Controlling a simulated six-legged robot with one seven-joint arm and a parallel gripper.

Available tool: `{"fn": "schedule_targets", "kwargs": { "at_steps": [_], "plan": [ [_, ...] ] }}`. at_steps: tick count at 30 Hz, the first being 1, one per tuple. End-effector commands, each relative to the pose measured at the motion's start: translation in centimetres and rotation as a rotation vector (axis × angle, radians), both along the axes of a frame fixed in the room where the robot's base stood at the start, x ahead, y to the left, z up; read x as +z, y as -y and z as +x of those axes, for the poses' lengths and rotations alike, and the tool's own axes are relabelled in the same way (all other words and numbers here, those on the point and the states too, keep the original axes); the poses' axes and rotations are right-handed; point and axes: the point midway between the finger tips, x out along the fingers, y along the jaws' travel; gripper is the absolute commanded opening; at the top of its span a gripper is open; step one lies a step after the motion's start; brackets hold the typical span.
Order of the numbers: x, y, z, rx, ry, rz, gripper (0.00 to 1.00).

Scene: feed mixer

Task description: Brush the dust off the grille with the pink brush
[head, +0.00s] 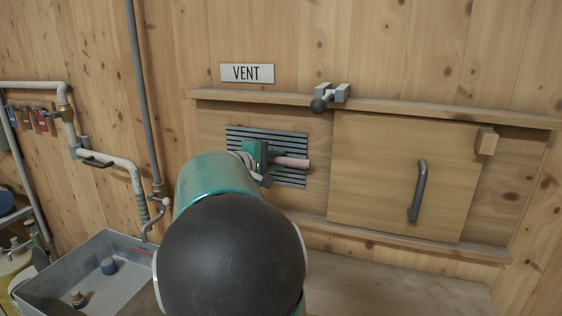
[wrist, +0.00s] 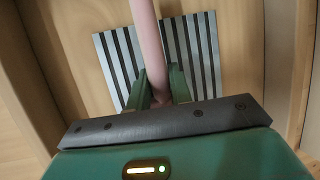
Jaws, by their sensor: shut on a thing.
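The grille (head: 291,180) is a dark slatted panel on the wooden wall under the VENT sign, left of the sliding door. My gripper (head: 268,160) is in front of it, shut on the pink brush (head: 292,162). The pink handle sticks out to the right in the head view. In the wrist view my gripper (wrist: 160,92) holds the pink brush (wrist: 149,45) by its handle, with the grille (wrist: 205,55) behind. The bristles are out of view in the wrist view and cannot be made out in the head view. Whether the brush touches the grille, and any dust, I cannot tell.
A wooden door (head: 390,175) with a grey handle (head: 417,190) sits between rails right of the grille. A dark-knobbed latch (head: 322,103) is on the upper rail. Pipes (head: 125,165) and a grey basin (head: 100,270) are at the left. My arm hides part of the wall.

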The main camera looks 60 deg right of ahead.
Motion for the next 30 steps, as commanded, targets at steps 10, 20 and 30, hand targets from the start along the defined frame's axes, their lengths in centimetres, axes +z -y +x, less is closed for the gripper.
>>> {"fn": "schedule_targets", "kwargs": {
  "at_steps": [10,20,30],
  "plan": [
    [-0.1,-0.6,2.7,0.002,-0.002,0.001,0.00],
    [0.0,-0.7,4.3,0.001,-0.002,0.000,0.00],
    [0.0,-0.9,6.5,0.002,-0.002,0.000,0.00]
  ]
}}
